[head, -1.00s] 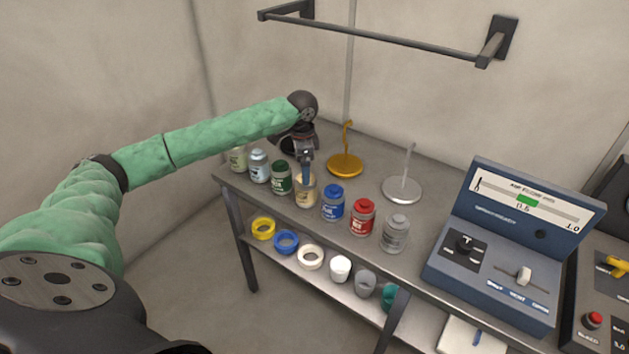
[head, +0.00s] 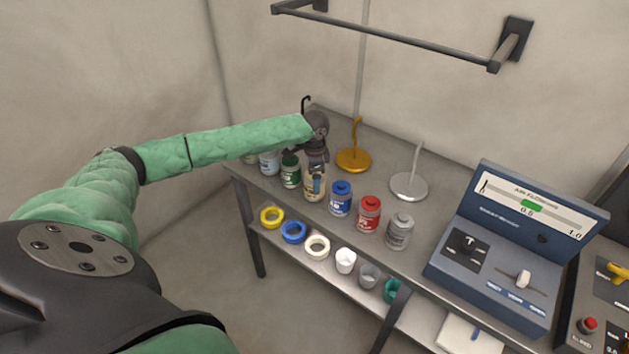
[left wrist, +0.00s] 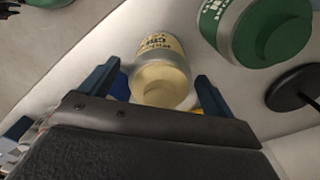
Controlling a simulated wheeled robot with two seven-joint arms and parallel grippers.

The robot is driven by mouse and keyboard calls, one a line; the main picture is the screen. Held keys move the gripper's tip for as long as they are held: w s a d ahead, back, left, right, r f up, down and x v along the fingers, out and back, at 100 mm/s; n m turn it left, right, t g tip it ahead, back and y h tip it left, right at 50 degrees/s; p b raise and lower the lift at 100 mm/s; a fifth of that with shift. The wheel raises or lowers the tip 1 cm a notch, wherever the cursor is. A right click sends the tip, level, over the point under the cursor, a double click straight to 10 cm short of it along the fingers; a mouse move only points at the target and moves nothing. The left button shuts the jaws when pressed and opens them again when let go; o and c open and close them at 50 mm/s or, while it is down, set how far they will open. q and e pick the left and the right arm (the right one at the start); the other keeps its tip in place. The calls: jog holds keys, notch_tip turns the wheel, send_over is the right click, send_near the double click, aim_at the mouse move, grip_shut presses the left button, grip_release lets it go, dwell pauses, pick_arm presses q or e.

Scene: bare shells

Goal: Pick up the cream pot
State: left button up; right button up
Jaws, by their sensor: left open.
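The cream pot (head: 310,192) stands upright on the table's top in the row of pots, between the green pot (head: 290,172) and the blue pot (head: 340,198). My left gripper (head: 317,182) is at the cream pot, its fingers partly covering it in the head view. In the left wrist view the cream pot (left wrist: 160,85) shows between the two open blue fingers of my left gripper (left wrist: 158,72). I cannot tell whether either finger touches it. My right gripper is not in view.
The green pot (left wrist: 268,30) is close by in the left wrist view. A red pot (head: 368,214) and a grey pot (head: 399,231) stand to the right. Orange (head: 353,160) and silver (head: 409,187) hook stands are behind. A lower shelf holds rings and cups.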

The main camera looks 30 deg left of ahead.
pick_arm(q)
jog(key=shift+w+f, duration=0.1)
jog(key=shift+f, duration=0.35)
jog(key=shift+r, duration=0.1)
jog(key=c, duration=1.3)
